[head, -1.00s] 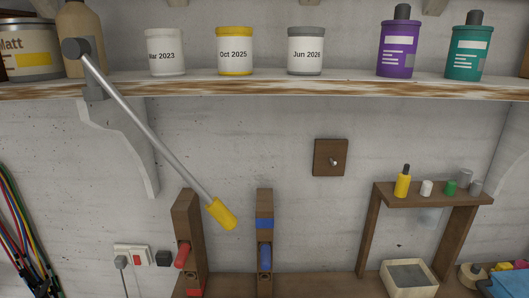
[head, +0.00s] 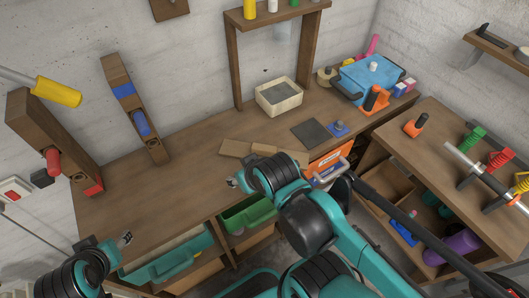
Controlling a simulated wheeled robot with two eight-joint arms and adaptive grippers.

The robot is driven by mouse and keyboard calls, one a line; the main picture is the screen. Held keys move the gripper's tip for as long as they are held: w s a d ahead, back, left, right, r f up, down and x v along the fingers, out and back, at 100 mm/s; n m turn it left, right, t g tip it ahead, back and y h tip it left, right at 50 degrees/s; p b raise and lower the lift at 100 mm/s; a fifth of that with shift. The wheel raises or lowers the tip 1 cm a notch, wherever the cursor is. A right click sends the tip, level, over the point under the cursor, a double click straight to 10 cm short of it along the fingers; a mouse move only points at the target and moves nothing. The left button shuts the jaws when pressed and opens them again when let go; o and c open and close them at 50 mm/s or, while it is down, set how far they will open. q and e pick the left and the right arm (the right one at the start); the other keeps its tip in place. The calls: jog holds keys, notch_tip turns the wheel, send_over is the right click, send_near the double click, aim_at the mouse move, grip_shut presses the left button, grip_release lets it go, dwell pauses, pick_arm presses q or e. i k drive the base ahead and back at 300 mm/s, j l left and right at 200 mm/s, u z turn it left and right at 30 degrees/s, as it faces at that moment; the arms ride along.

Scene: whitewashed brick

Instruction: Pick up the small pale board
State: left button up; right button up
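A flat pale wooden board (head: 235,148) lies on the brown workbench (head: 205,165), near its front edge in the middle of the head view. A smaller pale piece (head: 264,149) lies just right of it, and my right arm partly hides what is beside that piece. My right gripper (head: 234,183) is in front of the boards, near the bench edge and apart from them. My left gripper (head: 126,239) is at the lower left, near the bench's front edge, far from the boards. Both look empty, but their fingers are too small to judge.
A pale open box (head: 279,96), a dark flat pad (head: 310,134) and a blue toolbox (head: 368,78) stand farther back. Green (head: 249,213) and teal (head: 170,261) drawers are below the front edge. Bench space left of the boards is clear.

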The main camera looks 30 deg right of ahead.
aim_at(229, 148)
jog(key=l+z, duration=0.15)
jog(key=l, duration=0.4)
jog(key=i+l+z, duration=0.1)
jog(key=l, duration=0.4)
jog(key=i+l+z, duration=0.15)
jog(key=l, duration=0.35)
jog(key=k, duration=0.05)
